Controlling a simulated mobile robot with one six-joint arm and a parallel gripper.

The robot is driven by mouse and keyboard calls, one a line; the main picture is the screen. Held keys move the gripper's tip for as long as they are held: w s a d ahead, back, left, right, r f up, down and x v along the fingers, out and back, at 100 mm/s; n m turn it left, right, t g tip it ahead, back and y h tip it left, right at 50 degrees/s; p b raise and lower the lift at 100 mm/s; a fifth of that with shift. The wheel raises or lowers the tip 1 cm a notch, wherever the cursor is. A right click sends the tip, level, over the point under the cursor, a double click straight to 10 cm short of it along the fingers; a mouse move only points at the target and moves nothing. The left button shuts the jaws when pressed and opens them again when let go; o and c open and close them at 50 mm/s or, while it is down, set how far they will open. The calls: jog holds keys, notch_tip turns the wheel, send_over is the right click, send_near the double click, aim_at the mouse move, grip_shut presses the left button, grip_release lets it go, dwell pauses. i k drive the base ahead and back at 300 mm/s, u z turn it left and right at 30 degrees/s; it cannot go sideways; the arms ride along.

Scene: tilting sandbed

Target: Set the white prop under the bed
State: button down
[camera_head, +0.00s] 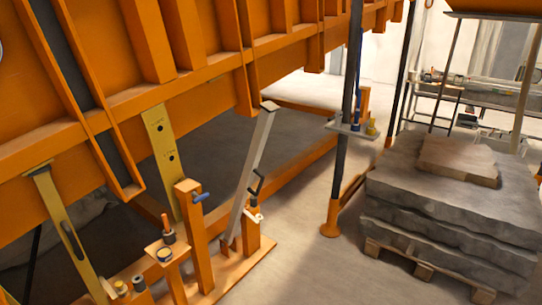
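The white prop (250,168) looks light grey-white. It stands tilted, its foot at the orange base frame (245,258) and its top leaning up to the right. A dark handle sits on its right side. Its top end is close to the lower edge of the orange bed (215,70); I cannot tell whether they touch. The bed is raised and fills the upper left, with ribs along its side. My gripper does not show in this view.
Two yellow bars, one behind (163,145) and one at the left (65,235), stand under the bed. An orange post (193,235) and a small stand with jars (167,250) are near the prop. A dark pole (347,120) and stacked stone slabs (450,215) stand right; floor between is clear.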

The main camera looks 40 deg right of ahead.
aim_at(269, 110)
jog(key=i, duration=0.9)
